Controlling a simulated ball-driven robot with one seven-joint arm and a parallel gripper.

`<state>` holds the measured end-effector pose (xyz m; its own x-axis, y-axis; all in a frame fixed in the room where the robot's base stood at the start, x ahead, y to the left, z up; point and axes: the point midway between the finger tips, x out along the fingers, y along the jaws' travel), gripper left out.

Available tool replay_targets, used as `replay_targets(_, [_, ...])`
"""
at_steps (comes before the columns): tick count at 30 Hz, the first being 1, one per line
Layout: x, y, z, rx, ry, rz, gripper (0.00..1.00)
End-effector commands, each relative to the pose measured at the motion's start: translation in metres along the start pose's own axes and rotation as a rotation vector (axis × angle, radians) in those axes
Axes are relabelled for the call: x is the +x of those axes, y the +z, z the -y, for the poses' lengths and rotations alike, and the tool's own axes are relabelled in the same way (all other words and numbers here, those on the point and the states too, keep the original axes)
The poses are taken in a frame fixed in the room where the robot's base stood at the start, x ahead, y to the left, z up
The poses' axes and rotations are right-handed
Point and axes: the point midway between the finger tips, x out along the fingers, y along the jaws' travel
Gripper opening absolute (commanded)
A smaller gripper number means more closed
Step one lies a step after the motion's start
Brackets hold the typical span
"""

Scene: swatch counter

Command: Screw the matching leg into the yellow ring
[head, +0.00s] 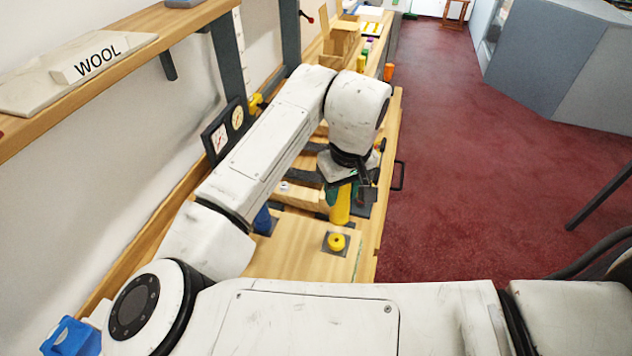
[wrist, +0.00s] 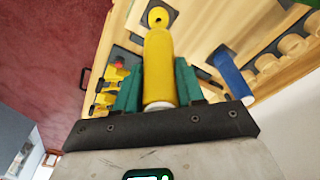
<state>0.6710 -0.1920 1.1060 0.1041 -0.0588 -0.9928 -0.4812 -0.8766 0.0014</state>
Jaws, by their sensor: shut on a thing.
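A yellow ring (head: 336,241) sits on a dark square plate on the wooden counter. It also shows at the top of the wrist view (wrist: 158,16), beyond the far end of the leg. My gripper (wrist: 157,85) has green fingers shut on a yellow leg (wrist: 160,65), a smooth cylinder with a white part at the palm end. In the head view the yellow leg (head: 340,207) hangs below my gripper (head: 343,190), behind the ring and apart from it in the picture. The exact height of the leg over the counter is hard to tell.
A blue cylinder (wrist: 230,75) stands beside the leg, left of it in the head view (head: 263,221). Framed dials (head: 222,138) stand by the wall. The counter (head: 300,262) left of the ring is bare.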

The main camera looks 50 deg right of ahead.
Motion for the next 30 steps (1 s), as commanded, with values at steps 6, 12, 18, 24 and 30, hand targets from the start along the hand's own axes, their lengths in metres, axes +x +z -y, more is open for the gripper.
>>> replay_targets(6, [0.009,0.001,0.0,0.001,0.0,0.0,0.05])
replay_targets(12, [0.026,0.003,0.0,0.0,-0.001,0.0,0.05])
replay_targets(18, [0.047,0.006,0.0,0.0,-0.001,0.001,0.05])
replay_targets(24, [0.059,0.007,0.0,0.0,0.001,0.0,0.05])
replay_targets(30, [0.062,0.007,0.0,0.0,0.0,0.0,0.05])
